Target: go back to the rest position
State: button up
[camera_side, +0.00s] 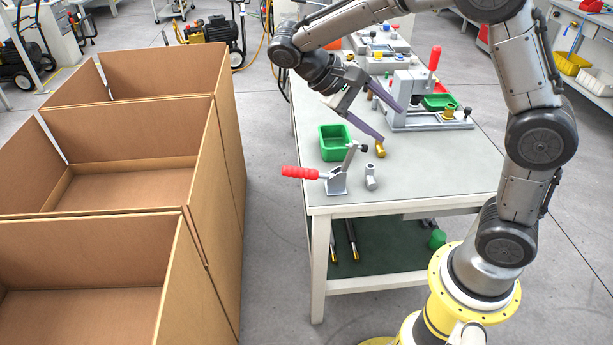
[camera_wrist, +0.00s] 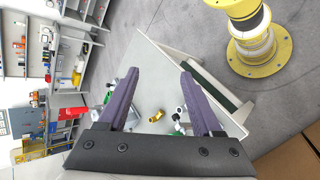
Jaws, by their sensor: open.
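My gripper (camera_side: 391,125) is above the grey worktable (camera_side: 440,165), with its two purple fingers spread wide. It also shows in the wrist view (camera_wrist: 160,72), with nothing between the fingertips. A brass fitting (camera_side: 380,149) stands on the table near one fingertip in the side view; whether they touch is hard to tell. In the wrist view a brass fitting (camera_wrist: 157,116) shows between the fingers, farther off. A grey metal fitting (camera_side: 371,178) stands near the table's front edge.
A toggle clamp with a red handle (camera_side: 300,172) and a green bin (camera_side: 334,142) are at the table's left. A grey fixture (camera_side: 408,90) with an upright red lever stands farther back. Large open cardboard boxes (camera_side: 120,130) stand left of the table. The table's right front is clear.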

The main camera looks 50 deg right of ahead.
jog(key=s+r+t+y, duration=0.4)
jog(key=s+t, duration=0.2)
jog(key=s, duration=0.4)
jog(key=s+a+f+n+t+y, duration=0.1)
jog(key=a+f+n+t+y, duration=0.2)
jog(key=a+n+t, duration=0.1)
jog(key=shift+a+f+t, duration=0.3)
jog(key=shift+a+t, duration=0.35)
jog(key=shift+t, duration=0.75)
